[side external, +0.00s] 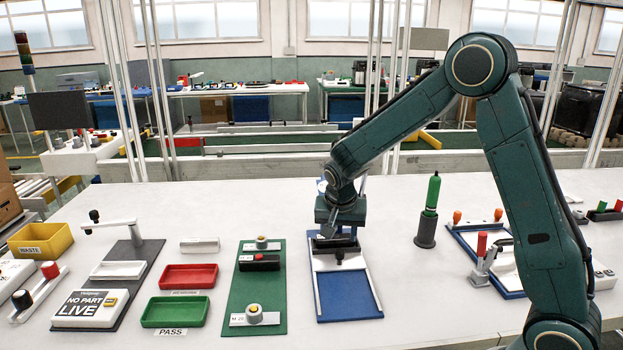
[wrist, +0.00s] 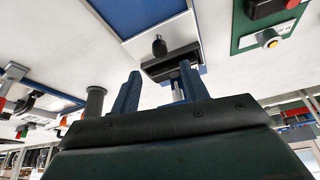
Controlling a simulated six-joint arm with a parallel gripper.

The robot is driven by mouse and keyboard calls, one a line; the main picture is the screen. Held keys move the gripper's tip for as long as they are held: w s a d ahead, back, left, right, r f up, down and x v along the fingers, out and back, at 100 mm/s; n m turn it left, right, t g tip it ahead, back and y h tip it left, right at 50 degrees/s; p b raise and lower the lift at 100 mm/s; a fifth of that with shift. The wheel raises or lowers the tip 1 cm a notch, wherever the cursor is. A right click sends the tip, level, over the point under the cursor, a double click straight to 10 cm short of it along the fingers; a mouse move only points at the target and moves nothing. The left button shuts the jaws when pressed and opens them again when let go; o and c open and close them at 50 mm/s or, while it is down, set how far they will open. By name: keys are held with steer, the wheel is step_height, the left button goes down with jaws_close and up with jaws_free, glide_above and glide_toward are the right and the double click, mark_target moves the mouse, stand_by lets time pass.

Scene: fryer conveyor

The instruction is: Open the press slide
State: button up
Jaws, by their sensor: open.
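The press slide is a blue plate (side external: 347,303) with pale side rails, lying on the white table right of the green plate. It also shows at the top of the wrist view (wrist: 140,14). A black block (wrist: 172,64) with a dark upright knob (wrist: 159,45) sits across its far end. My gripper (side external: 335,240) is low over that end and partly hides the block in the side view. In the wrist view, my gripper (wrist: 158,90) is open, with nothing between its fingers. The right finger overlaps the block's edge; I cannot tell whether they touch.
A green plate (side external: 245,314) with buttons and a black box stands left of the slide. A green-topped cylinder (side external: 431,195) stands to the right, near a blue-framed fixture (side external: 508,292) with a red handle. Red (side external: 189,277) and green (side external: 175,313) trays lie farther left.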

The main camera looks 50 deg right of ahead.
mark_target(340, 251)
steer(key=shift+x, duration=4.7)
